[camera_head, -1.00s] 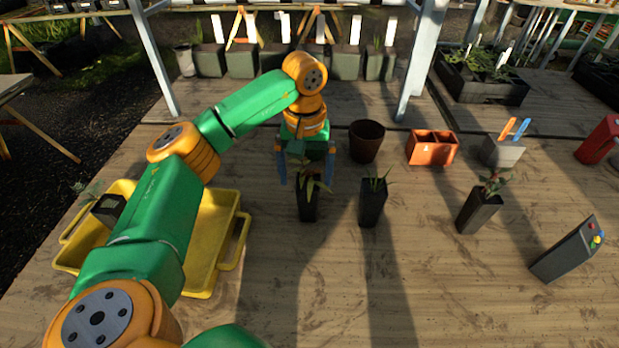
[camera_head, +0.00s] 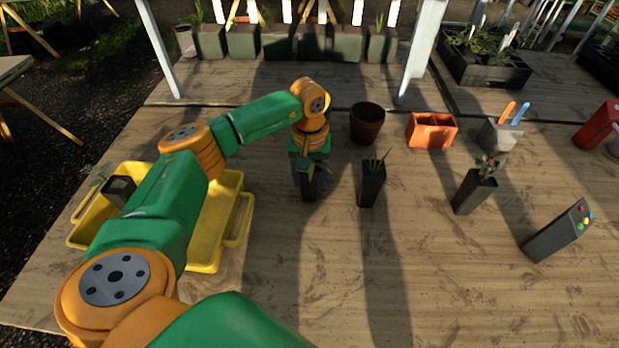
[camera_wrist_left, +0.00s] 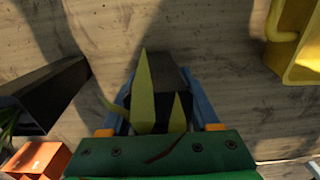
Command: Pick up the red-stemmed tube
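A dark square tube (camera_head: 309,188) with a leafy plant stands on the wooden deck under my left gripper (camera_head: 310,179). In the left wrist view, the blue fingers of that gripper (camera_wrist_left: 164,100) lie on both sides of the dark tube (camera_wrist_left: 172,78). Pointed green leaves and a thin reddish-brown stem (camera_wrist_left: 165,149) show in front of the gripper's green body. The view does not settle whether the fingers press on the tube. Another dark tube (camera_head: 371,185) with narrow green leaves stands just to the right. A third tube (camera_head: 474,193), with reddish-tinged foliage, stands farther right. My right gripper is not in view.
A yellow tray (camera_head: 239,220) at left holds a dark potted tube (camera_head: 119,190). A brown round pot (camera_head: 366,124), an orange planter (camera_head: 431,131) and a grey holder (camera_head: 499,135) stand behind. A dark button box (camera_head: 556,232) is at right. The front centre deck is clear.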

